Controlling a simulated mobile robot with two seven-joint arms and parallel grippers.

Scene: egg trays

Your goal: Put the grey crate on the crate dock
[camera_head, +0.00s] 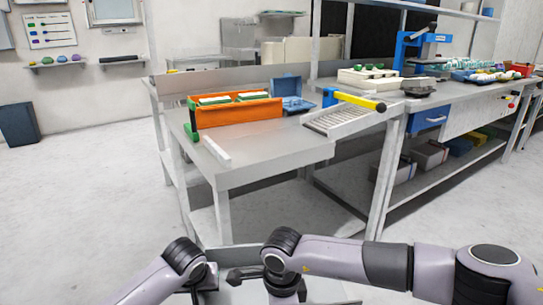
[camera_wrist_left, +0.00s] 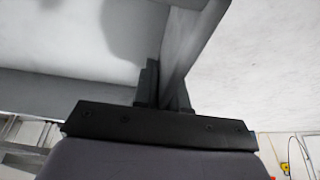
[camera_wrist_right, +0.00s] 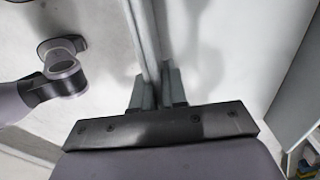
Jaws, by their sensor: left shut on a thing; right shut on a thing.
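The grey crate shows only in part. In the left wrist view its grey wall (camera_wrist_left: 186,48) runs between the fingers of my left gripper (camera_wrist_left: 163,98), which is shut on it. In the right wrist view a narrow grey wall (camera_wrist_right: 144,40) passes between the fingers of my right gripper (camera_wrist_right: 157,92), also shut on it. In the head view both arms reach in at the bottom, and the crate is mostly hidden by them and the frame edge. I cannot tell for certain which fixture is the crate dock.
A grey table (camera_head: 262,150) stands ahead, bearing an orange crate (camera_head: 235,112) with green corners, a blue box (camera_head: 291,98) and a white strip (camera_head: 217,151). A roller ramp (camera_head: 345,118) with a yellow-handled bar (camera_head: 358,101) is at its right. Open floor (camera_head: 85,190) lies to the left.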

